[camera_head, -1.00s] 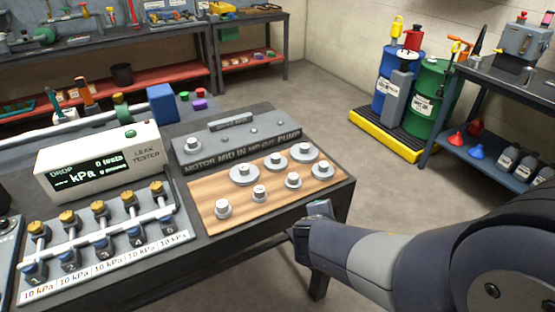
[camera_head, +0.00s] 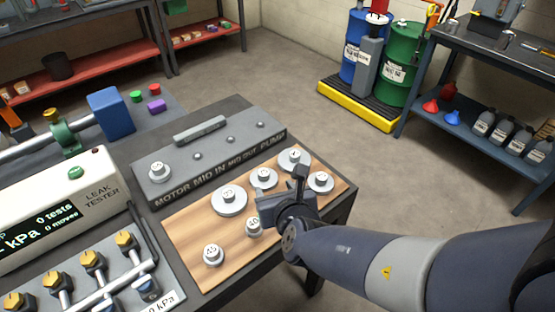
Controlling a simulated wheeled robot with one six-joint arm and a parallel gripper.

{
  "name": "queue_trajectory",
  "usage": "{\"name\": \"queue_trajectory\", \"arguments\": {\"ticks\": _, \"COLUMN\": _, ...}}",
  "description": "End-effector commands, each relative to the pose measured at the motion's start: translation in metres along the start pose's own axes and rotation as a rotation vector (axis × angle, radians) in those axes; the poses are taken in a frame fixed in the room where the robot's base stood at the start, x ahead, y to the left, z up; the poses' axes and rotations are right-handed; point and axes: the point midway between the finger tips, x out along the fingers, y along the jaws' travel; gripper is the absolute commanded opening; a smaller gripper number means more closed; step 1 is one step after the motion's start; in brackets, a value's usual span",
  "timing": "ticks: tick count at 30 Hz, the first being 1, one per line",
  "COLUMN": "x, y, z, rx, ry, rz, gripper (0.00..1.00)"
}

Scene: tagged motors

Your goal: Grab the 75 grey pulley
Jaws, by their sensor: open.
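Several grey pulleys with small number labels stand on a wooden board (camera_head: 192,230). A wide one (camera_head: 229,203) is at the middle left and a medium one (camera_head: 264,179) is right of it. Another (camera_head: 294,159) is at the back, and one (camera_head: 320,183) is at the right. Narrower ones stand at the front left (camera_head: 213,256) and beside my gripper (camera_head: 253,227). The labels are too small to tell surely which is 75. My gripper (camera_head: 281,192) is open over the right part of the board and hides some of it. I see nothing held in it.
A grey block marked MOTOR to PUMP (camera_head: 218,160) stands behind the board, with one pulley (camera_head: 160,172) on its left post. The leak tester (camera_head: 60,225) is at the left. Open floor (camera_head: 275,85) lies beyond the bench. Drums stand on a yellow pallet (camera_head: 358,105).

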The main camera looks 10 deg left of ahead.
Motion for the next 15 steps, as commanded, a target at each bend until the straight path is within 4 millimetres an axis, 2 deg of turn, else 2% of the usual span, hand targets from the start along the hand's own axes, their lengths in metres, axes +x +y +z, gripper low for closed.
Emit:
{"name": "queue_trajectory", "arguments": {"ticks": 10, "x": 0.042, "y": 0.001, "z": -0.002, "rx": -0.004, "ry": 0.002, "rz": 0.000, "gripper": 0.54}}
{"name": "queue_trajectory", "arguments": {"ticks": 15, "x": 0.054, "y": 0.001, "z": -0.001, "rx": -0.004, "ry": 0.000, "rz": 0.001, "gripper": 0.54}}
